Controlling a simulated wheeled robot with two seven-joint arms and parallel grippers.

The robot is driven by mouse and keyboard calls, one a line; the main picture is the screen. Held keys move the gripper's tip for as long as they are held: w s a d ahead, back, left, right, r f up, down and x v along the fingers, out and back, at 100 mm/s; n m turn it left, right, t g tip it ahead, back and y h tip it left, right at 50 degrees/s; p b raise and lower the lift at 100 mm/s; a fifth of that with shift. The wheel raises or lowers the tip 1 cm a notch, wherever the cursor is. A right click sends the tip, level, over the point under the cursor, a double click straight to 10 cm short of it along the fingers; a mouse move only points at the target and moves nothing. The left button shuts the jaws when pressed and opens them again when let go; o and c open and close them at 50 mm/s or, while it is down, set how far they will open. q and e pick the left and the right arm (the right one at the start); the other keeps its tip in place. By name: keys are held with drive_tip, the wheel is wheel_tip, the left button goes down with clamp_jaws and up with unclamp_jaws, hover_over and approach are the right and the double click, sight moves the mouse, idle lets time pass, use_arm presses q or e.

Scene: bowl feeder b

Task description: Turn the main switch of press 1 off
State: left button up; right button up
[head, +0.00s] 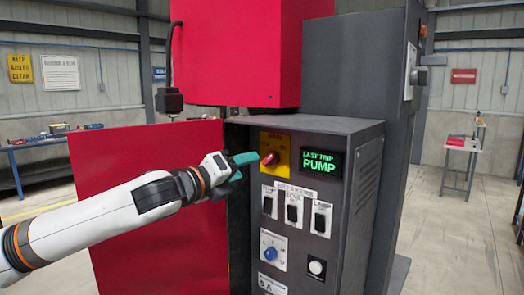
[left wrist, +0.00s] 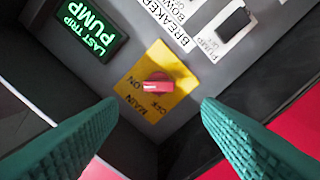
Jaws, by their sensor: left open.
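The main switch is a red rotary knob (head: 269,159) on a yellow plate (head: 282,143) at the top left of the grey control cabinet's front. In the left wrist view the red knob (left wrist: 158,87) is near the middle of its yellow plate (left wrist: 180,82), marked MAIN, ON and OFF. Its grip bar lies about level in that view; I cannot tell for certain which mark it points to. My left gripper (head: 243,168) is open, its teal fingers close in front of the knob. In the wrist view its fingertips (left wrist: 159,104) lie either side of the knob, apart from it. My right gripper is not in view.
A green lit display (head: 319,164) reads LAST TRIP PUMP. A red panel (head: 140,200) stands left, behind my left arm. The red press body (head: 235,50) overhangs the cabinet.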

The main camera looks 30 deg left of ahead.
sight(266, 160)
use_arm(q)
drive_tip(key=w+p, duration=0.1)
drive_tip(key=w, duration=0.1)
drive_tip(key=w+p, duration=0.1)
drive_tip(key=w, duration=0.1)
drive_tip(key=w+p, duration=0.2)
drive_tip(key=shift+w+d+r, duration=0.1)
drive_tip(key=shift+w+d, duration=0.2)
drive_tip(key=shift+d, duration=0.05)
drive_tip(key=shift+w+d, duration=0.1)
drive_tip(key=shift+w, duration=0.4)
drive_tip(key=c, duration=1)
